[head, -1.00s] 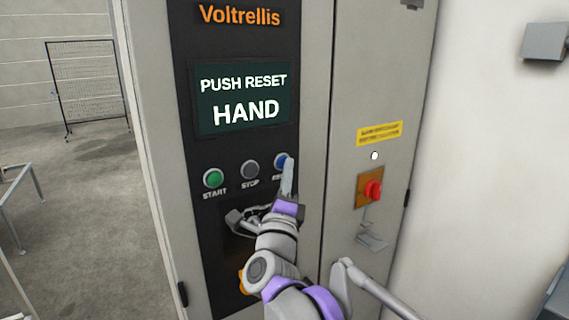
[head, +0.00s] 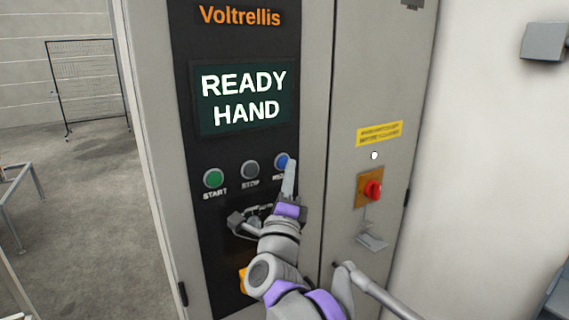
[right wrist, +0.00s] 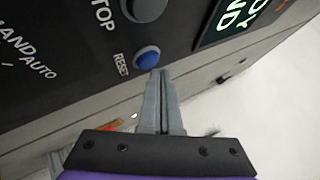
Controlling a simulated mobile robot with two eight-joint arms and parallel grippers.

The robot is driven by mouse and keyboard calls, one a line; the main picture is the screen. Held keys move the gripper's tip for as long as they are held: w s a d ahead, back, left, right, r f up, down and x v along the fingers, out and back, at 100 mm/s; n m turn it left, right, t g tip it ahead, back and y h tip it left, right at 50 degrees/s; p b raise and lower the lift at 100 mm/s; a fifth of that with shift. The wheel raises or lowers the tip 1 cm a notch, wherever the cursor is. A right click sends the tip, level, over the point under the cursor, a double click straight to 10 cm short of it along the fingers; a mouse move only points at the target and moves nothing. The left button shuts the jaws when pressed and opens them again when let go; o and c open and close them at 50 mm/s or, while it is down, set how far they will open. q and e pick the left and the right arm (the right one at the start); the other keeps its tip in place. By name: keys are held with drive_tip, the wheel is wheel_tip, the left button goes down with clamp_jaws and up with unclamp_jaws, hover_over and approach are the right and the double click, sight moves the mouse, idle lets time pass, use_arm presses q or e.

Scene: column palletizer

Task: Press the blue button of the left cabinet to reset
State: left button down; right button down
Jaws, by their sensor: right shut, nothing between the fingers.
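The cabinet's dark panel (head: 210,148) fills the middle of the head view. Its screen (head: 240,97) reads "READY HAND". The blue reset button (head: 281,161) is at the right end of a button row, and it also shows in the right wrist view (right wrist: 147,58) beside the word RESET. My right gripper (head: 289,168) is shut and empty, with its fingertips at the lower right of the blue button. In the right wrist view the fingertips (right wrist: 160,74) lie right next to the button's edge; I cannot tell whether they touch it. My left gripper is not in view.
A green start button (head: 213,178) and a grey stop button (head: 250,169) sit left of the blue one. A red switch (head: 373,190) on an orange plate is on the cabinet's right part. A mesh fence (head: 88,85) stands far left, with open floor before it.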

drive_tip(key=shift+s+d, duration=0.15)
drive_tip(key=shift+d, duration=0.05)
drive_tip(key=shift+s, duration=0.1)
drive_tip(key=s+d, duration=0.1)
drive_tip(key=s, duration=0.1)
drive_tip(key=s+d, duration=0.2)
idle(0.5)
idle(0.4)
drive_tip(key=s+d+f+n+g+y, duration=0.1)
drive_tip(key=s+f+n+g+y, duration=0.15)
drive_tip(key=f+n, duration=0.35)
drive_tip(key=s+d+f+n+g+y, duration=0.1)
drive_tip(key=d+f+n+g+y, duration=0.2)
drive_tip(key=f+n, duration=0.4)
drive_tip(key=s+d+f+n+g+h, duration=0.2)
drive_tip(key=s+d+f+n+g, duration=0.2)
drive_tip(key=s+f, duration=0.6)
drive_tip(key=s+d+f+n+g+h, duration=0.2)
drive_tip(key=s+d+f+n+g, duration=0.3)
drive_tip(key=f, duration=1.2)
drive_tip(key=s+d+g, duration=0.2)
drive_tip(key=s+d, duration=0.2)
drive_tip(key=s, duration=0.1)
drive_tip(key=shift+s+d+g, duration=0.15)
drive_tip(key=shift+s+g, duration=0.2)
drive_tip(key=shift+s, duration=0.05)
drive_tip(key=shift+f, duration=0.1)
